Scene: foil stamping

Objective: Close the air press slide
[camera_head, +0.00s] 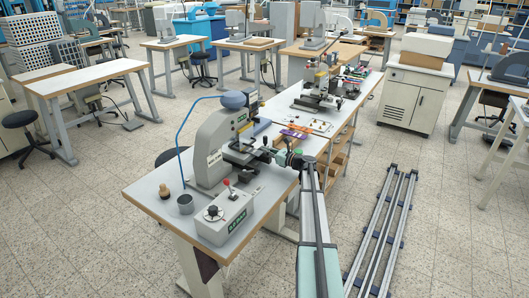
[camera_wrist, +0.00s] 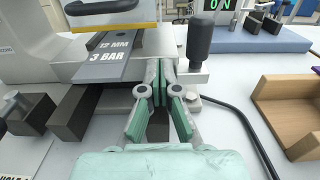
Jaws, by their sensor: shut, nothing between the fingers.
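The grey air press (camera_head: 207,158) stands on the near workbench, with a blue dome on top. Its slide (camera_head: 241,157) sticks out from the press toward my arm. In the wrist view the slide (camera_wrist: 108,62) carries a grey plate marked "12 MM 3 BAR" and extends out from below the press head. A black upright knob (camera_wrist: 199,42) stands at the slide's right side. My gripper (camera_wrist: 168,72), with pale green fingers, is shut and empty at the slide's front edge, just left of the knob. I cannot tell whether the fingertips touch it.
A grey control box (camera_head: 224,215) with a red-topped lever and a dark cup (camera_head: 185,203) stand at the bench's near end. Another machine (camera_head: 320,88) stands farther along the bench.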

